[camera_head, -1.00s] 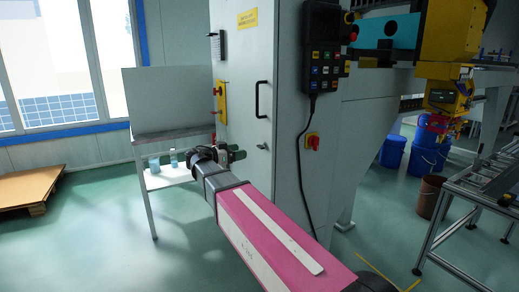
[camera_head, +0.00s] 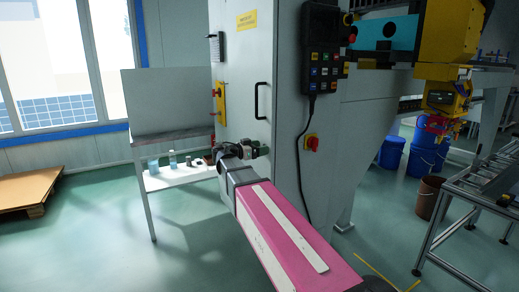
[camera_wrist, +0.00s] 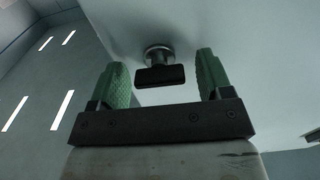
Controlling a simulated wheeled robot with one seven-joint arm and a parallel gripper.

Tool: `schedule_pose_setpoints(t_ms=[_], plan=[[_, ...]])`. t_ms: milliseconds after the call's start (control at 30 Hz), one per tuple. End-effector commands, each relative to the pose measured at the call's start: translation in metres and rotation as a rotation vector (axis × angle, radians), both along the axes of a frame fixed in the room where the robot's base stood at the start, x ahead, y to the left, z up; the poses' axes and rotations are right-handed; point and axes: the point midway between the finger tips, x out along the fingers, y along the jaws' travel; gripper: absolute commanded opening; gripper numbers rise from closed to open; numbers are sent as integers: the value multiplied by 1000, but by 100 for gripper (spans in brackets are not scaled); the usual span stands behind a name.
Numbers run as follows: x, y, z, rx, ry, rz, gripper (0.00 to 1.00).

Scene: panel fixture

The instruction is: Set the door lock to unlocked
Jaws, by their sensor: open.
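The door lock (camera_wrist: 160,75) shows in the wrist view as a round silver base with a black bar-shaped turn handle, lying crosswise in the picture. It sits on the pale cabinet door (camera_head: 240,110). My gripper (camera_wrist: 161,66) is open, with its green fingers on either side of the handle in the picture and a visible gap on each side. I cannot tell whether the fingertips reach past the handle in depth. In the head view my gripper (camera_head: 262,147) is close to the door, below its black handle, and the lock is hidden there.
The door's black pull handle (camera_head: 261,100) is above my gripper. A control pendant (camera_head: 322,48) with a hanging cable and a red emergency stop (camera_head: 312,142) are to the right. A small table (camera_head: 175,175) with bottles stands behind and left.

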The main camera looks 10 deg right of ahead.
Motion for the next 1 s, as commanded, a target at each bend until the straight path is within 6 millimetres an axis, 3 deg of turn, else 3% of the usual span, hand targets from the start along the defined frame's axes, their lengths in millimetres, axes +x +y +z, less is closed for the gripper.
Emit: schedule_pose_setpoints(t_ms=[200, 233, 367, 767, 1000], plan=[[0, 0, 0, 0, 0, 0, 72], [0, 0, 0, 0, 0, 0, 66], [0, 0, 0, 0, 0, 0, 24], [0, 0, 0, -14, 44, 0, 23], [1, 0, 0, -60, 184, 0, 23]])
